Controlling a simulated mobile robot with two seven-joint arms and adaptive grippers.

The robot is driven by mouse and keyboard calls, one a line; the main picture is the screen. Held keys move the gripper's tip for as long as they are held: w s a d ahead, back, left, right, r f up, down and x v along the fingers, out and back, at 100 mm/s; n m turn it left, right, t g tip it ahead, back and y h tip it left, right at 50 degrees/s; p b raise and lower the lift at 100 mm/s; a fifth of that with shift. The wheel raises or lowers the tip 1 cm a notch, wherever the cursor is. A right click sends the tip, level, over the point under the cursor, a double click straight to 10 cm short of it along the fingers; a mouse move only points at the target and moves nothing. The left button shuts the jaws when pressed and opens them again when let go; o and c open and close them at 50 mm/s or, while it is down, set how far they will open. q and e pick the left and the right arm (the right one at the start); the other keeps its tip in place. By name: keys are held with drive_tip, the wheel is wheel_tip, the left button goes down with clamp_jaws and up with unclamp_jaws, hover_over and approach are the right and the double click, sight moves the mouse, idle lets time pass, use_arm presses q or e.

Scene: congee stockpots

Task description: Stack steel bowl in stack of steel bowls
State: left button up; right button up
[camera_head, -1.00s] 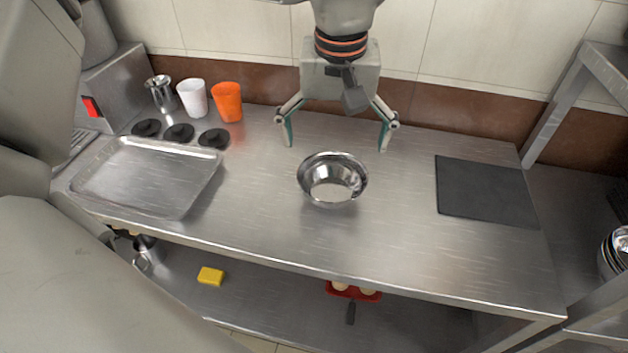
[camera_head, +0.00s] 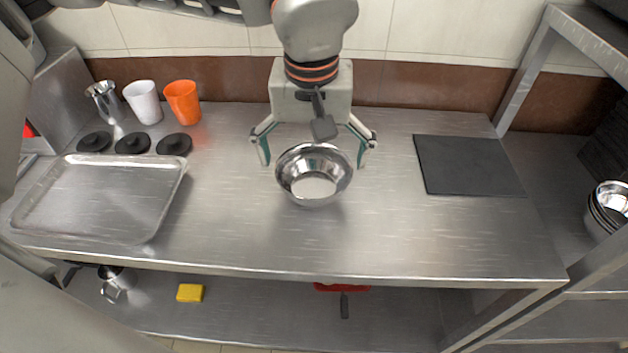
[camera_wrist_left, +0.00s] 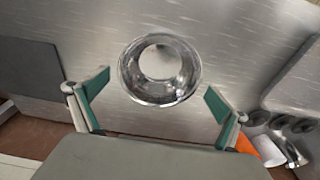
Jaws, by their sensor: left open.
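A single shiny steel bowl (camera_head: 314,186) sits upright at the middle of the steel table in the head view. My left gripper (camera_head: 313,158) is open at the bowl's far side, one finger to each side of the bowl. In the left wrist view the bowl (camera_wrist_left: 159,69) lies ahead of and between the open fingers of the gripper (camera_wrist_left: 157,97), with gaps on both sides. A stack of steel bowls (camera_head: 608,207) stands at the far right on a rack. My right gripper is not seen.
A metal tray (camera_head: 160,213) lies at the table's left. Behind it are black lids (camera_head: 133,143), a steel cup (camera_head: 104,98), a white cup (camera_head: 143,102) and an orange cup (camera_head: 182,101). A dark board (camera_head: 468,165) lies right.

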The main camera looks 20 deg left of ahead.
sight(314, 185)
use_arm(q)
wheel_tip(314, 185, down, 4)
drive_tip(key=shift+w+f+b, duration=0.1)
drive_tip(key=shift+b, duration=0.25)
drive_tip(key=c, duration=1)
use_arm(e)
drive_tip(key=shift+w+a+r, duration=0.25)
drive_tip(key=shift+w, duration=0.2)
